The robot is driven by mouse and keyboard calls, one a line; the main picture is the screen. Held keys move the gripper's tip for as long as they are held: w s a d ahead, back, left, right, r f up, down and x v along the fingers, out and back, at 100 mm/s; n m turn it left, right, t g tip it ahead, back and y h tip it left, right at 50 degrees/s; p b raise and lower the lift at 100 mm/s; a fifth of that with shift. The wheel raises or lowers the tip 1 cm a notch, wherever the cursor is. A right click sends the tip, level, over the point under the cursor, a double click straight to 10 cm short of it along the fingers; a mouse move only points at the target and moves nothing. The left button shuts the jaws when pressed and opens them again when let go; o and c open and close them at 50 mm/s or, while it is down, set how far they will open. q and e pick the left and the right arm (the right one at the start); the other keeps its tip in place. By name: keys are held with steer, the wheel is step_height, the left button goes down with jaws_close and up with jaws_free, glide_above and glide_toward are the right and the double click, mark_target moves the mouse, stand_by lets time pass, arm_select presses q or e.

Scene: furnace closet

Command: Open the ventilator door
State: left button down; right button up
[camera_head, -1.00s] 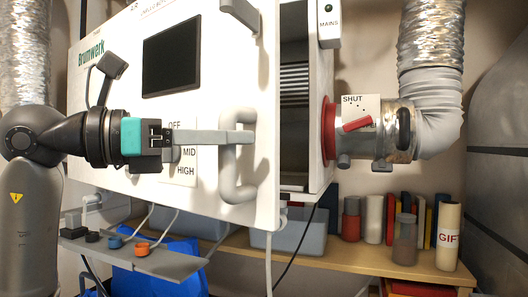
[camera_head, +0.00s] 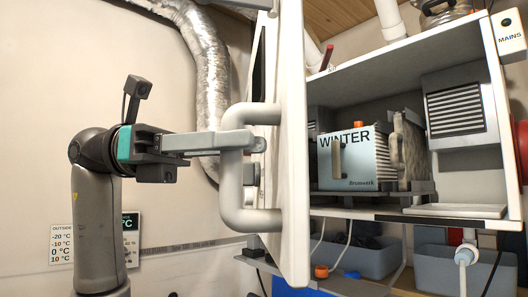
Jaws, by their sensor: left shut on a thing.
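The ventilator door (camera_head: 294,160) is a white panel standing wide open and seen nearly edge-on, left of the white ventilator housing (camera_head: 505,120). Its light grey, C-shaped handle (camera_head: 231,190) is on the door's left-hand face. My left gripper (camera_head: 257,143) reaches in from the left and is shut on the upper part of this handle. The exact contact is partly hidden behind the fingers. My right gripper is not in view.
Inside the open housing sits a light blue block marked WINTER (camera_head: 350,160). A dark louvred grille (camera_head: 455,110) is at its right. Grey bins (camera_head: 445,270) and a small shelf with an orange knob (camera_head: 321,271) lie below. A silver duct (camera_head: 205,70) runs behind my arm.

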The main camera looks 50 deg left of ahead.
arm_select(q)
steer(key=shift+s+a, duration=0.2)
steer(key=c, duration=0.7)
jaws_free()
steer(key=shift+o, duration=0.2)
steer(key=shift+a, duration=0.1)
steer(key=v, duration=1.5)
steer(key=shift+s, duration=0.1)
